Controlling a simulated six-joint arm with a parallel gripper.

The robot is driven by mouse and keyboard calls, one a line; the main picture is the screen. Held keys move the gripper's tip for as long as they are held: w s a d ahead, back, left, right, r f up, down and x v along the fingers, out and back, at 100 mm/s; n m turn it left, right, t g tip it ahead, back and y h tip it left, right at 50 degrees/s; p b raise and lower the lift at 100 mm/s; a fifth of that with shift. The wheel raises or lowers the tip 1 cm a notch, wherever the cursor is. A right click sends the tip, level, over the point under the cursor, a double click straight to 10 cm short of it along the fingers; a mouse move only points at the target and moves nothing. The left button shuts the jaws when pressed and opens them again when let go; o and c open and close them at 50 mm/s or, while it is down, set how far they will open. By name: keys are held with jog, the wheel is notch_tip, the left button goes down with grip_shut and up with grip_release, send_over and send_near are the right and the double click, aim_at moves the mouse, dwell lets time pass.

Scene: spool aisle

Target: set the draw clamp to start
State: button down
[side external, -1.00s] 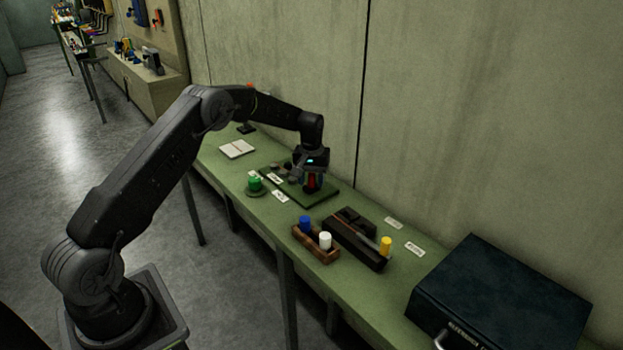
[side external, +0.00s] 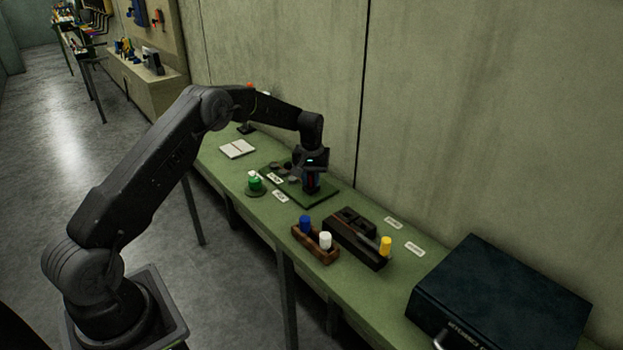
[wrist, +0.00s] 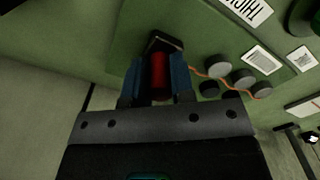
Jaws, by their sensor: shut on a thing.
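My gripper (side external: 311,186) is low over the green board (side external: 325,194) on the bench. In the wrist view its two blue-tipped fingers (wrist: 159,76) are shut on a red upright part (wrist: 158,70), one finger on each side. The red part stands in front of a dark block (wrist: 166,40) on the board. In the side view the fingers hide most of the red part. I cannot read any clamp setting from these views.
Several grey discs (wrist: 243,78) with an orange wire and white labels (wrist: 263,60) lie beside the gripper. A green spool (side external: 255,183), a brown rack (side external: 316,244) with blue and white spools, a dark fixture (side external: 357,240) with a yellow spool, and a dark case (side external: 500,297) stand on the bench.

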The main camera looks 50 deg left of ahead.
jog(key=a, duration=0.3)
jog(key=shift+a, duration=0.1)
jog(key=c, duration=1)
grip_release()
jog(key=shift+r, duration=0.1)
notch_tip(320, 180, up, 14)
jog(key=shift+f, duration=0.15)
